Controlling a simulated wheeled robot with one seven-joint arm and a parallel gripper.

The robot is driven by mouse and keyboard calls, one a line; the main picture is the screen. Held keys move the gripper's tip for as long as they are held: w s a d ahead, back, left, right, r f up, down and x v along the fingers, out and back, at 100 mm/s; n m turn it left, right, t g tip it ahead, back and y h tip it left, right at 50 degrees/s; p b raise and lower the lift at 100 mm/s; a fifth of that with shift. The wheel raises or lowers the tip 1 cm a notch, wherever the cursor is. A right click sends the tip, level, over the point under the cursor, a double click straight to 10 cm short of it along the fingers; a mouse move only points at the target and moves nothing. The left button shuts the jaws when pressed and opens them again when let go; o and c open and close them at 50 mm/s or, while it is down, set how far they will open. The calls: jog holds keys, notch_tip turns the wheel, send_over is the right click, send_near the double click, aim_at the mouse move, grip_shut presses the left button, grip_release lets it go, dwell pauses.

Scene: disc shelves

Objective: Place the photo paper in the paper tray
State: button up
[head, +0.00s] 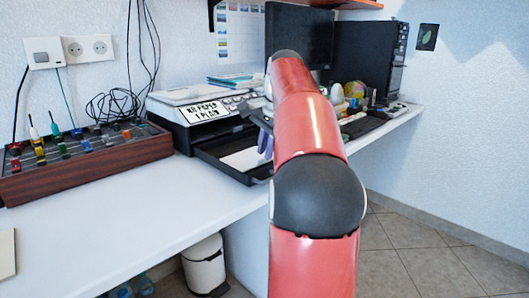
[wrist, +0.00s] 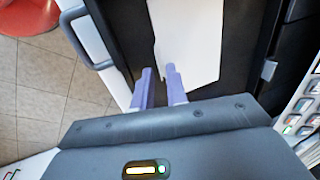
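The photo paper (wrist: 192,38) is a white sheet lying on the black paper tray (wrist: 120,28). In the head view the paper (head: 242,160) shows as a white patch inside the tray (head: 213,156), which sticks out from the printer's front; my arm hides part of both. My gripper (wrist: 159,72) has two purple fingers pointing down at the tray, with a narrow gap between their tips. The right finger overlaps the paper's near end, and the left finger is beside its left edge. No paper shows pinched between them. In the head view the gripper (head: 265,142) is over the tray.
A monitor (head: 300,38) and black computer tower (head: 368,58) stand behind.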

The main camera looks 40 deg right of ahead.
jog(key=p+v, duration=0.3)
jog(key=v, duration=0.7)
jog(key=s+a+f+n, duration=0.2)
jog(key=a+f+n, duration=0.15)
jog(key=a, duration=0.55)
jog(key=s+a+f+n, duration=0.15)
jog(key=a+n, duration=0.25)
jog(key=a, duration=0.5)
jog(key=s+a+f+n+t, duration=0.1)
jog(key=s+a+f+n, duration=0.4)
jog(key=f, duration=0.3)
jog(key=s+a+f+n+t, duration=0.1)
jog(key=s+a+f+n, duration=0.3)
jog(key=s+a+f, duration=0.2)
notch_tip(320, 180, down, 3)
jog(key=shift+s+a+f+n, duration=0.1)
jog(key=shift+s+a+n, duration=0.3)
jog(key=shift+s, duration=0.85)
